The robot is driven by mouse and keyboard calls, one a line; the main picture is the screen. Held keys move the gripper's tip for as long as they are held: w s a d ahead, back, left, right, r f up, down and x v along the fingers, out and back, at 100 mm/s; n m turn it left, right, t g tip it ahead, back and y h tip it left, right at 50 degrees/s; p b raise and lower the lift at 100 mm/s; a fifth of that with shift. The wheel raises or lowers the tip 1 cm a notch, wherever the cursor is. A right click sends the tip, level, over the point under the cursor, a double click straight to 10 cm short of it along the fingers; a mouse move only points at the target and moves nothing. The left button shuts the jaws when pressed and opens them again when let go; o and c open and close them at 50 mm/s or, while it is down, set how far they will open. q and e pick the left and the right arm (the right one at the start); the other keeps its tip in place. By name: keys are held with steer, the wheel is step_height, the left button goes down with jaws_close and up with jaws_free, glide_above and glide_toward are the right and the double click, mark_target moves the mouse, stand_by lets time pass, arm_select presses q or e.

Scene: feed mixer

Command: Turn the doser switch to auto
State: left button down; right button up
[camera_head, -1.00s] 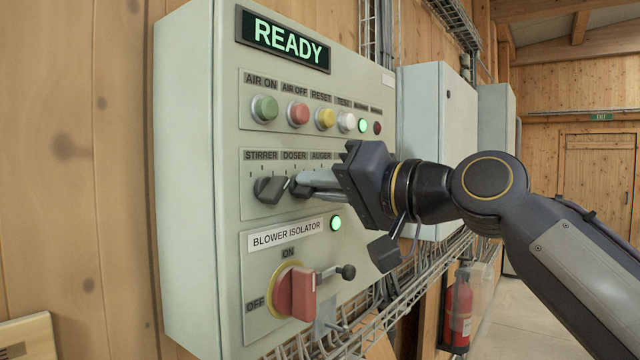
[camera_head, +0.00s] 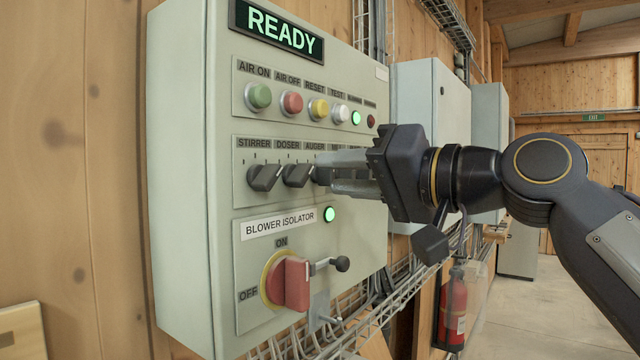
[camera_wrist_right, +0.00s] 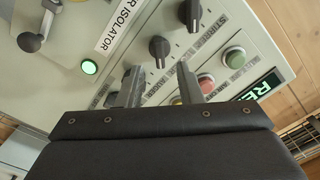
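The doser switch (camera_head: 298,175) is a dark rotary knob in the middle row of the grey control panel, under the DOSER label. Its grip slants like that of the stirrer switch (camera_head: 264,177) to its left. In the right wrist view the doser switch (camera_wrist_right: 160,48) lies just beyond the fingertips, uncovered. My right gripper (camera_head: 326,174) is beside it, in front of the auger switch, which its fingers partly hide. In the right wrist view the fingers of my right gripper (camera_wrist_right: 160,72) are apart with nothing held between them. My left gripper is not in view.
Below is the red blower isolator handle (camera_head: 290,283) with a lever sticking out. Above are several push buttons and a lit READY display (camera_head: 278,29). Cable trays and a second grey cabinet (camera_head: 430,120) stand to the right.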

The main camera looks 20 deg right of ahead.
steer(key=shift+v, duration=1.55)
steer(key=shift+w+f, duration=0.1)
steer(key=shift+f, duration=0.05)
step_height(320, 180, down, 16)
steer(key=d+g+h, duration=0.2)
steer(key=h, duration=0.1)
steer(key=s+f+g+h, duration=0.1)
steer(key=s+f, duration=0.4)
steer(key=f, duration=0.7)
steer(key=s+f+g+h+b, duration=0.1)
steer(key=s+f+g, duration=0.2)
steer(key=f, duration=0.8)
steer(key=s+f+g+h, duration=0.2)
steer(key=s+f, duration=0.6)
steer(key=f, duration=0.4)
steer(key=shift+d+f+g, duration=0.3)
steer(key=shift+f, duration=0.05)
steer(key=shift+s, duration=0.1)
